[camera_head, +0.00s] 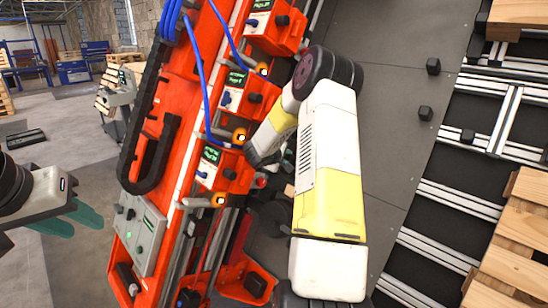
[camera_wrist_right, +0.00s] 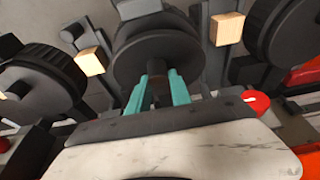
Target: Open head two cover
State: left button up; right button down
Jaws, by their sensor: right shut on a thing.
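In the head view a red gantry carries several red head units with small green-lit displays; the middle unit (camera_head: 236,92) and the lower unit (camera_head: 222,165) have blue and black knobs. In the right wrist view, the teal fingers of my right gripper (camera_wrist_right: 162,92) are closed on a dark post in front of a large dark round cover (camera_wrist_right: 150,62). Which head it belongs to I cannot tell. My right arm hides this gripper in the head view. My left gripper (camera_head: 72,220) is at the lower left, its teal fingers apart and empty, clear of the gantry.
Other dark round parts (camera_wrist_right: 35,100) and light wooden blocks (camera_wrist_right: 90,62) flank the cover. A red button (camera_wrist_right: 256,102) is close to my right gripper. Blue hoses (camera_head: 203,80) run down the gantry. Wooden pallets (camera_head: 515,240) and roller rails lie at the right.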

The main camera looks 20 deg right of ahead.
jog(key=shift+w+a+r, duration=0.15)
jog(key=shift+w+a, duration=0.05)
jog(key=shift+a, duration=0.05)
jog(key=shift+w+a+r, duration=0.3)
jog(key=shift+w+a, duration=0.15)
jog(key=shift+a, duration=0.45)
jog(key=shift+w+a+r, duration=0.3)
jog(key=shift+w+a, duration=0.35)
jog(key=shift+a, duration=0.1)
jog(key=c, duration=1.3)
grip_release()
jog(key=shift+a, duration=0.1)
